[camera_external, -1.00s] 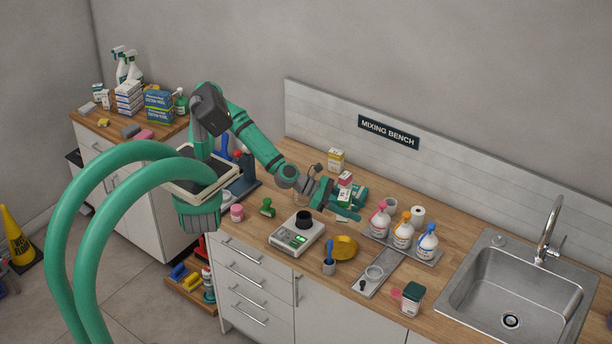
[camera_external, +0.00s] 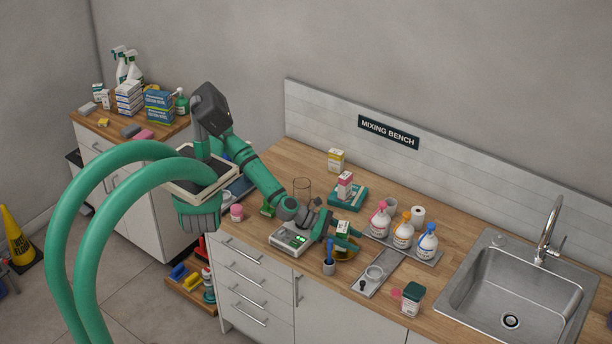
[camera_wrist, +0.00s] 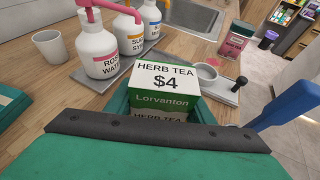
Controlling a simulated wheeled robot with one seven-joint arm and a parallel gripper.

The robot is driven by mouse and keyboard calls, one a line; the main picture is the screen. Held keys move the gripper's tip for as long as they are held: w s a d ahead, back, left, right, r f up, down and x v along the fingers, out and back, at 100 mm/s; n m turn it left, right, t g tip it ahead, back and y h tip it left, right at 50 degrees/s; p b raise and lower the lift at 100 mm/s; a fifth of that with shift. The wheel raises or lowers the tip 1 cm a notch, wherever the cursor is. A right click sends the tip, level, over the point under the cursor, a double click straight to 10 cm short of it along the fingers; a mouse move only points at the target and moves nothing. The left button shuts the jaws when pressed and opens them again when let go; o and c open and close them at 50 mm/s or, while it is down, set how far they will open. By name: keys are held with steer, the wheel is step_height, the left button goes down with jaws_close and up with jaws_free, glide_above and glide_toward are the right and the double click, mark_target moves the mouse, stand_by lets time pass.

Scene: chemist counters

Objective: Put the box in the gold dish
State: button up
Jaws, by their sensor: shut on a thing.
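The box is a white and green herb tea box (camera_wrist: 165,78) with a "$4" top, in the middle of the wrist view. It also shows small in the external view (camera_external: 343,227). My gripper (camera_external: 346,235) is shut on it, with green finger parts at its sides in the wrist view. The gold dish (camera_external: 350,254) is under and just behind my gripper in the external view, mostly hidden by it. The box appears above the dish; I cannot tell the height gap. The dish does not show in the wrist view.
A digital scale (camera_external: 290,241) is left of the dish, and a grey cup with a blue handle (camera_external: 329,265) is in front. Pump bottles (camera_external: 403,235) stand on a tray to the right. A pink box (camera_external: 345,184) stands on a green tray (camera_external: 349,202) behind.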

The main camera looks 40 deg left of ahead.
steer(key=shift+f, duration=1)
steer(key=shift+f, duration=0.1)
steer(key=o, duration=1.2)
steer(key=v, duration=1.2)
steer(key=shift+r, duration=0.25)
